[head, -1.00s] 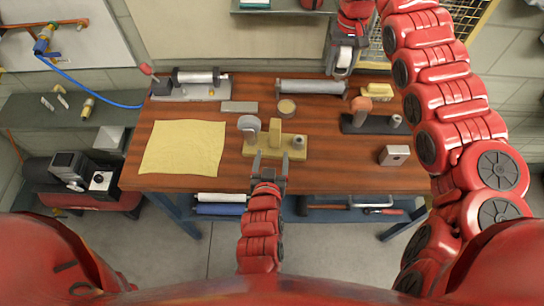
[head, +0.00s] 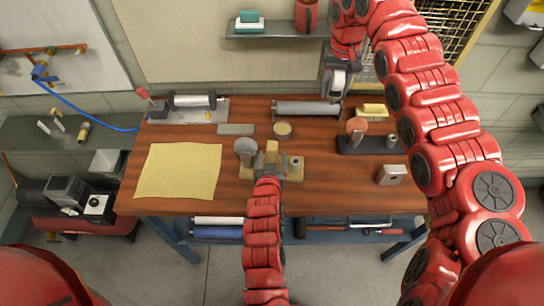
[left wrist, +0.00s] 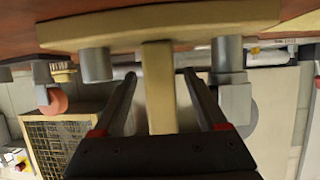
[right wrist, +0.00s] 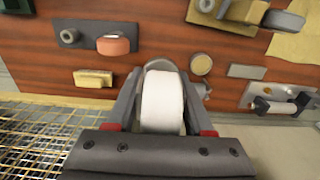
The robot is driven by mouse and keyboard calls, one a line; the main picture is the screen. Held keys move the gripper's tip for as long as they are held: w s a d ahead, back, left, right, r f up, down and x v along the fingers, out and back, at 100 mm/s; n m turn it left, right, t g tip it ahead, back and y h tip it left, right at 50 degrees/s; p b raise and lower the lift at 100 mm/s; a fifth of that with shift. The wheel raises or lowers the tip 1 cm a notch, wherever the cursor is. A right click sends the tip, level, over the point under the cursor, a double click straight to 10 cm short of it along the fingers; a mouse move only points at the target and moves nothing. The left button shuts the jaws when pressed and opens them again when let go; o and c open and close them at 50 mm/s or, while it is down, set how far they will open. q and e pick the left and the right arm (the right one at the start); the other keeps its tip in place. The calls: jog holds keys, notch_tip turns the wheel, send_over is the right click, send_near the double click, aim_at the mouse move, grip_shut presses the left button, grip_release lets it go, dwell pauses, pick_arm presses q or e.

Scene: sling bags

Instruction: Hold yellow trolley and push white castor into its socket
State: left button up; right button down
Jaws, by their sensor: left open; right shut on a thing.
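The yellow trolley (head: 290,178) stands near the table's front edge, with an upright post (head: 271,152), a grey castor (head: 246,150) on its left and a short grey-topped socket (head: 296,163) on its right. My left gripper (left wrist: 160,76) is open, its fingers on either side of the post (left wrist: 159,100), which it does not grip. In the head view the left arm hides part of the trolley. My right gripper (right wrist: 162,72) is shut on the white castor (right wrist: 162,102), held above the table's back edge, away from the trolley; the castor also shows in the head view (head: 338,82).
A dark block (head: 365,144) with an orange castor (head: 357,126) stands right of the trolley. A grey block (head: 391,175) sits at the front right. A yellow cloth (head: 178,171) lies left. A round tin (head: 283,129) and a grey roller (head: 306,108) are behind.

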pick_arm(q)
jog(key=shift+w+f, duration=0.15)
jog(key=shift+w, duration=0.1)
grip_shut()
dwell(0.3)
dwell(1.8)
grip_release()
jog(key=shift+s, duration=0.1)
jog(key=d+v, duration=0.1)
jog(key=v, duration=1)
jog(key=shift+s+a+r, duration=0.25)
jog(key=shift+s+a, duration=0.1)
jog(key=shift+a, duration=0.15)
